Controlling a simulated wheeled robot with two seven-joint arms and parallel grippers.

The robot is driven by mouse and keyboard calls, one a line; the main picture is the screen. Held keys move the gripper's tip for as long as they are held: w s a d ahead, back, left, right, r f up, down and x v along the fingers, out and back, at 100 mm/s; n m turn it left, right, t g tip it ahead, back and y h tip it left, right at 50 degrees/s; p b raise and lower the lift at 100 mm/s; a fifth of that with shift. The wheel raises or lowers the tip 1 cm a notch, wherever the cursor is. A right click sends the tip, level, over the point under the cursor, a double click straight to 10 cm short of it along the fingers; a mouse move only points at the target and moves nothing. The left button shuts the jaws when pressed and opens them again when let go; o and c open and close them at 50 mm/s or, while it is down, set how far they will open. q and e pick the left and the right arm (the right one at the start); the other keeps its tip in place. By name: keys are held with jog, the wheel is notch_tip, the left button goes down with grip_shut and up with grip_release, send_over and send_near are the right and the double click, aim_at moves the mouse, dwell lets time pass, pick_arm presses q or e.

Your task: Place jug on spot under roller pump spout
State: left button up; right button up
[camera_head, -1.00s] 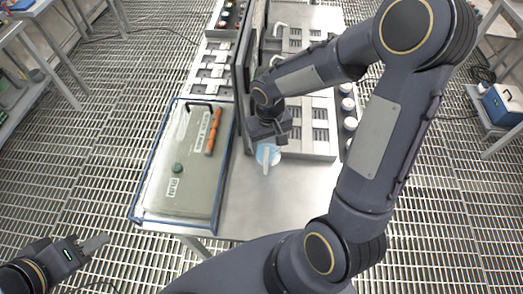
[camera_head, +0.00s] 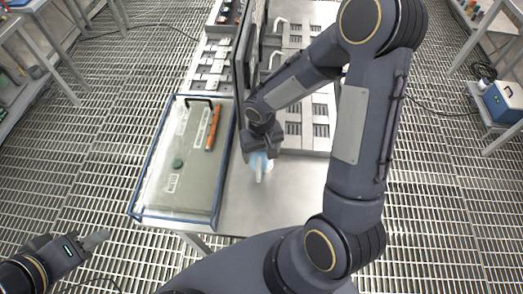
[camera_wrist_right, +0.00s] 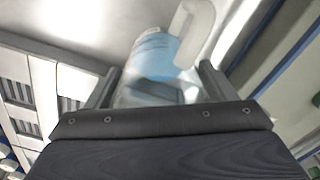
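The jug (camera_head: 258,168) is translucent with blue contents and a pale handle. In the right wrist view the jug (camera_wrist_right: 155,60) is between the two fingers of my right gripper (camera_wrist_right: 158,85), which appears shut on it. In the head view my right gripper (camera_head: 262,150) hides the jug's upper part. The jug is over the bare steel near end of the bench; I cannot tell whether it touches. White curved spouts (camera_head: 279,25) show on the grey units beyond, partly behind my right arm. I cannot tell which spout is the roller pump's. My left gripper (camera_head: 95,240) is away from the bench, fingers unclear.
Bare steel bench top (camera_head: 285,190) lies right of the jug.

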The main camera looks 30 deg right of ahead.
jog(key=shift+o, duration=1.3)
